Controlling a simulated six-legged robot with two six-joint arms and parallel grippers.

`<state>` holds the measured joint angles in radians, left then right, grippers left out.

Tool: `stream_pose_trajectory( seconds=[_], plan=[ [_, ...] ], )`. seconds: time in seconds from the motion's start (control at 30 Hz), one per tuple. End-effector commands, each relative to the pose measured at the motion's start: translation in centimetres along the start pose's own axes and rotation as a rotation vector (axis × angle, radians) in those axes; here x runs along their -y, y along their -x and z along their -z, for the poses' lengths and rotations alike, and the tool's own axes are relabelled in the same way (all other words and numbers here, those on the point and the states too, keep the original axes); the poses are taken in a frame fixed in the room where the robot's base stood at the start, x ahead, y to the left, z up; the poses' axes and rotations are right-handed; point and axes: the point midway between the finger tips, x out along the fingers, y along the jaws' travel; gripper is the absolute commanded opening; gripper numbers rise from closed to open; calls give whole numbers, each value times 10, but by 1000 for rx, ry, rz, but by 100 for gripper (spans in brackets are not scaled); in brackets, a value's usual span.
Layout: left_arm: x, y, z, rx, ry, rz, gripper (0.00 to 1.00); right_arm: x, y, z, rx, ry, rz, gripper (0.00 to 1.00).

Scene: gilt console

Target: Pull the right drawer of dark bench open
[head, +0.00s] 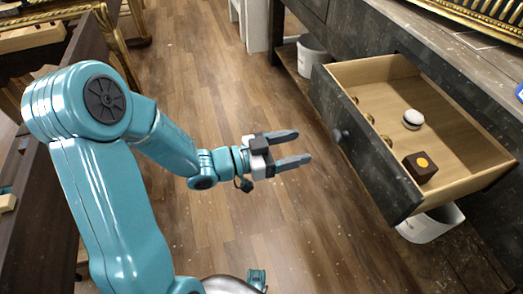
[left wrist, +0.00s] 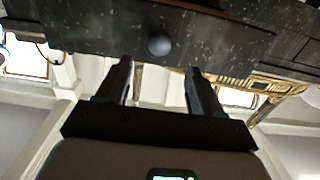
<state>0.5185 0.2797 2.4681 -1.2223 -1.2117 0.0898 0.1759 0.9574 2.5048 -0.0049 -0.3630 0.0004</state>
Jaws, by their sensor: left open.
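The dark bench (head: 440,75) runs along the right of the head view. Its drawer (head: 365,160) stands pulled well out, with a dark front and a pale wooden inside. A dark round knob (head: 338,135) is on the drawer front. My left gripper (head: 304,146) is open and empty, in front of the drawer and a short way left of the knob, not touching it. In the left wrist view the knob (left wrist: 159,45) shows beyond and between the open fingers (left wrist: 160,78).
In the drawer lie a brown block with a yellow dot (head: 420,167), a white round thing (head: 412,119) and several small gold balls (head: 387,140). White buckets (head: 313,57) (head: 430,223) stand on the bench's lower shelf. The wooden floor (head: 250,90) between the furniture is clear.

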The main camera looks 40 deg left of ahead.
Motion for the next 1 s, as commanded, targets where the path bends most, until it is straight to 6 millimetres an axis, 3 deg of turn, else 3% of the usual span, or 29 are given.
stream_pose_trajectory(
  seconds=[0.03,0.2,0.4,1.0],
  plan=[
    [2,15,2,2,1,9,66,1,4,0,0,0,0,43],
    [2,52,1,2,1,7,66,3,8,0,0,0,0,43],
    [1,73,0,0,1,3,66,4,10,0,0,0,0,43],
    [0,77,0,0,0,-1,66,4,10,0,0,0,0,43]
  ],
)
